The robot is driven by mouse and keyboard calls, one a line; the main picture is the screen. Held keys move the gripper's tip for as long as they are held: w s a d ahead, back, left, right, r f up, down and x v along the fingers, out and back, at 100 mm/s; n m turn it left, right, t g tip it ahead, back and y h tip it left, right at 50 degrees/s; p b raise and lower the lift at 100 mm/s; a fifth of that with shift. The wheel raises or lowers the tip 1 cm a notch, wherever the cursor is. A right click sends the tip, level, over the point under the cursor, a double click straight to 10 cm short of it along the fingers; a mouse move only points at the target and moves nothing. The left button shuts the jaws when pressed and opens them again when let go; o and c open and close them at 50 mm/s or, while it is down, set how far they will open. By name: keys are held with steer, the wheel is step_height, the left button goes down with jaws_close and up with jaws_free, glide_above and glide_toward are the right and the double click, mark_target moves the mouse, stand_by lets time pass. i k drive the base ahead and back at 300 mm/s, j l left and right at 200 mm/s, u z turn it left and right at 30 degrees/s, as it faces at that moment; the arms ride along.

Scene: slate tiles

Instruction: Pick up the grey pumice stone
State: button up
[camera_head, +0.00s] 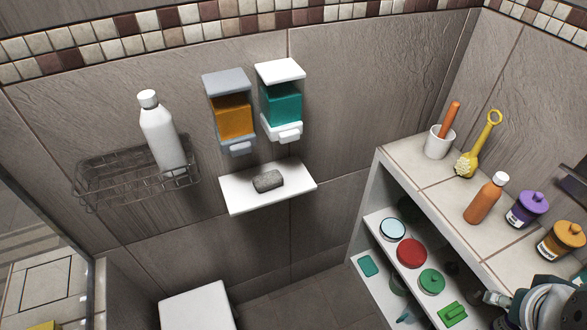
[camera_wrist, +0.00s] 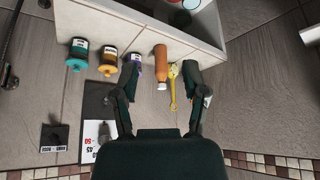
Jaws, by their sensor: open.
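The grey pumice stone (camera_head: 268,181) lies on a small white wall shelf (camera_head: 240,202) in the head view, below two dispensers. It is a dark, rough, rounded block. It does not show in the wrist view. My gripper (camera_wrist: 160,70) is open in the wrist view, its two dark fingers spread apart with nothing held between them. Part of my arm shows at the lower right corner of the head view, far to the right of the stone, over the shelf unit's side.
An orange dispenser (camera_head: 232,118) and a teal dispenser (camera_head: 281,103) hang just above the stone. A wire basket (camera_head: 95,188) with a white bottle (camera_head: 160,130) is at left. A shelf unit (camera_head: 400,165) at right holds an orange bottle (camera_head: 485,199), brush (camera_head: 481,143) and jars.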

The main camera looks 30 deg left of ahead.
mark_target(273, 179)
steer(key=u, duration=1.7)
steer(key=i+j+z, duration=0.2)
steer(key=j, duration=0.15)
steer(key=j+z, duration=0.45)
steer(key=j, duration=0.25)
steer(key=i, duration=0.05)
